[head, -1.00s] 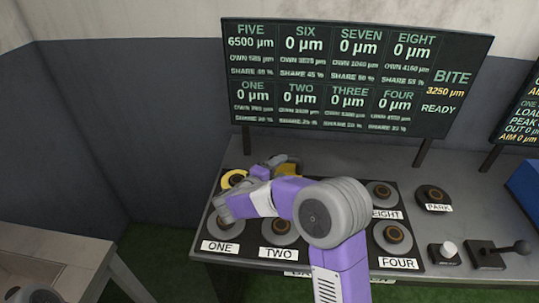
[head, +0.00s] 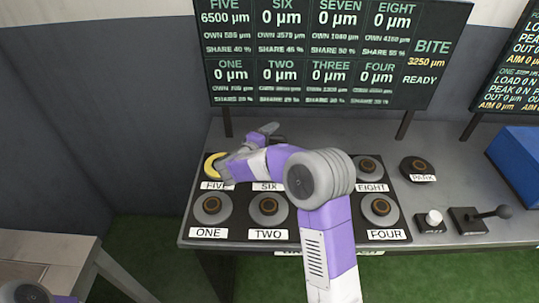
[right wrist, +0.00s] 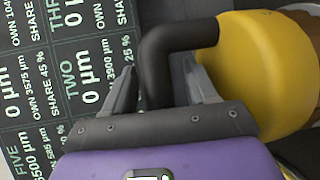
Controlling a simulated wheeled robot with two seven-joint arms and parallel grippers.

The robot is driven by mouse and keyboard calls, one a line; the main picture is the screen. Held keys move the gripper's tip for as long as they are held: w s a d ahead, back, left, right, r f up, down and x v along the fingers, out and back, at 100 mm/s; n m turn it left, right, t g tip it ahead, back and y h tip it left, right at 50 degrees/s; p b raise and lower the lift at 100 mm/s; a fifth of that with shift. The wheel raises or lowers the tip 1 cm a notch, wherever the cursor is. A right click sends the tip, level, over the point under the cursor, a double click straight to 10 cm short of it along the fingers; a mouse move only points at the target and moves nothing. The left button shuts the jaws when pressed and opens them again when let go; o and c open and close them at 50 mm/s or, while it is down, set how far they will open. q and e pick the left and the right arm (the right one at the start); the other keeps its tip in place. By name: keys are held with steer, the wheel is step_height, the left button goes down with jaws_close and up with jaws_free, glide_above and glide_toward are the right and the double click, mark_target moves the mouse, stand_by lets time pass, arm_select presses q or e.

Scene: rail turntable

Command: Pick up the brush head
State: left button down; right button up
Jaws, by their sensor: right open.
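The brush head (right wrist: 262,60) shows in the right wrist view as a yellow rounded body with a black bent handle. The handle comes out of its left side and turns down between the fingers of my right gripper (right wrist: 160,72). The fingers are open, one on each side of the handle; I cannot tell whether they touch it. In the head view my right gripper (head: 266,130) is over the back row of the console, and my arm hides most of what is near it. My left gripper is not visible; only a bit of my left arm shows at the lower left corner.
A large display (head: 330,55) stands behind. A blue box (head: 520,160) and a lever (head: 485,214) are at the right. A separate table (head: 45,245) is at the left.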

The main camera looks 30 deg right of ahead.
jaws_close()
stand_by(1.2)
steer(key=shift+r, duration=0.2)
